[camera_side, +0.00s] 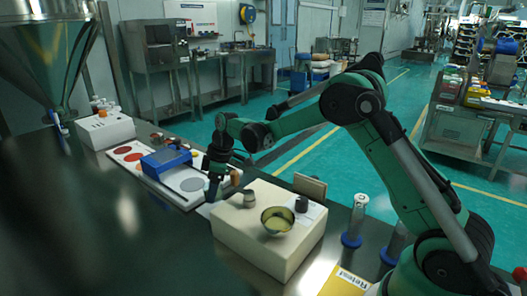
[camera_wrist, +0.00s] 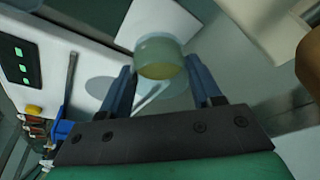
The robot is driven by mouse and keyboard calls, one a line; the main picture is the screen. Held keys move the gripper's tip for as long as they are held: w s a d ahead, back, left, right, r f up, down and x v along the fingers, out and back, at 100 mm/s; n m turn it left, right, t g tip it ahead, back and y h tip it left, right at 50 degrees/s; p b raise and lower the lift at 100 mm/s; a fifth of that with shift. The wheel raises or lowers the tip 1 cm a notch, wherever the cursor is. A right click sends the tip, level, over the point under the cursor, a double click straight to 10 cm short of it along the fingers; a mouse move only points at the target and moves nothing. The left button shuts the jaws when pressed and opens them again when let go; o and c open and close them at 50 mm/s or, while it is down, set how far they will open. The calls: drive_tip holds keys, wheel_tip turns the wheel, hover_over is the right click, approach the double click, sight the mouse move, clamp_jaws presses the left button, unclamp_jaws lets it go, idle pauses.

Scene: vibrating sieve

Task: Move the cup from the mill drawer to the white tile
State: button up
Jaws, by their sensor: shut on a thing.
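My gripper (camera_wrist: 160,68) has its two blue fingers on either side of a small, pale greenish cup (camera_wrist: 158,50) with yellowish contents, and is shut on it. In the side view my gripper (camera_side: 213,187) points down between the cream block and the white panel with coloured discs; the cup is hard to make out there. A white square, seemingly the white tile (camera_wrist: 148,22), lies beyond the cup in the wrist view and is partly hidden by it. I cannot tell which part is the mill drawer.
A blue box (camera_side: 166,160) stands on the white panel (camera_side: 130,165) to the left. A blue-based cylinder (camera_side: 355,222) stands farther right.

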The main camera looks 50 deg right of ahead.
drive_tip(key=shift+f, duration=1.55)
drive_tip(key=shift+f, duration=0.15)
drive_tip(key=o, duration=1.3)
drive_tip(key=shift+c, duration=0.2)
drive_tip(key=v, duration=1.2)
drive_tip(key=s+a+m+t, duration=0.1)
drive_tip(key=s+a+m, duration=0.1)
drive_tip(key=s, duration=0.3)
drive_tip(key=s+a+r+m+t+h, duration=0.1)
drive_tip(key=s+m+t, duration=0.1)
drive_tip(key=s, duration=0.3)
drive_tip(key=s+a+r+m+t+h, duration=0.1)
drive_tip(key=s+a+m, duration=0.1)
drive_tip(key=s+m, duration=0.2)
drive_tip(key=shift+s+a, duration=0.3)
drive_tip(key=shift+s, duration=0.45)
drive_tip(key=shift+s+a+f+m+t, duration=0.1)
drive_tip(key=shift+s+f+m+t, duration=0.3)
drive_tip(key=shift+s+m+t, duration=0.1)
